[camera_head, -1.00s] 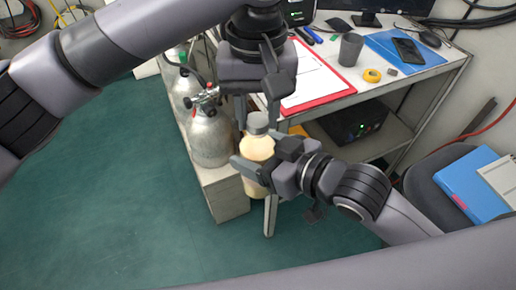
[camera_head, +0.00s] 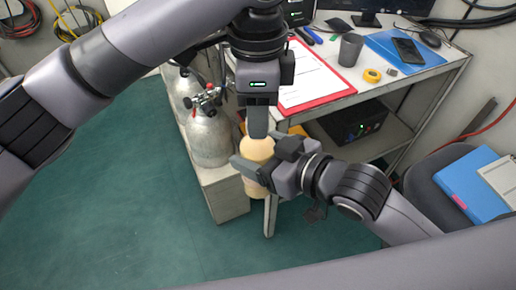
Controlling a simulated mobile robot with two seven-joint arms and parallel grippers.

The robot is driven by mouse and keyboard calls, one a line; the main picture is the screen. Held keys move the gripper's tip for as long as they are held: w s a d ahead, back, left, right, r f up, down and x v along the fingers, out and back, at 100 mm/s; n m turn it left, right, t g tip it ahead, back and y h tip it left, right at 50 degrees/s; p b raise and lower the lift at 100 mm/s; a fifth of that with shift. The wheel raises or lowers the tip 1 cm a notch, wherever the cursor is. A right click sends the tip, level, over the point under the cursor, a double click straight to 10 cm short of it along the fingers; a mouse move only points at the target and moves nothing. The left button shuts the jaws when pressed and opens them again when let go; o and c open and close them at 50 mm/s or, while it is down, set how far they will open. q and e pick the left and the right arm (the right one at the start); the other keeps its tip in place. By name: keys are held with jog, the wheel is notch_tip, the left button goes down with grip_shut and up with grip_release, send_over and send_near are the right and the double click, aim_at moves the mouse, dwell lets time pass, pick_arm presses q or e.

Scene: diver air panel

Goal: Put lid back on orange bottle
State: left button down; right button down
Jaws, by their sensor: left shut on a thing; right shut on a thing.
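The pale orange bottle (camera_head: 257,150) is held upright in front of the desk, clear of the floor. My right gripper (camera_head: 262,169) is shut on its body from the lower right. My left gripper (camera_head: 258,128) points straight down over the bottle's top, with its fingers seen edge-on. It is shut on the grey lid, which the fingers now hide. Lid and bottle top are in line, but I cannot tell how the lid sits on the neck.
Silver gas cylinders (camera_head: 209,138) stand on a pale bench just left of the bottle. The desk (camera_head: 408,80) behind holds a red clipboard (camera_head: 306,76), a dark cup (camera_head: 350,49) and yellow tape (camera_head: 372,75). A chair with blue folders (camera_head: 470,180) is at right. Green floor is open at left.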

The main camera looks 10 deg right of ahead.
pick_arm(q)
jog(key=m, duration=0.5)
jog(key=shift+w, duration=0.1)
jog(key=m, duration=0.2)
jog(key=shift+m, duration=0.4)
jog(key=m, duration=0.7)
jog(key=shift+m, duration=0.3)
jog(key=c, duration=0.6)
grip_release()
jog(key=shift+c, duration=0.2)
notch_tip(320, 180, up, 12)
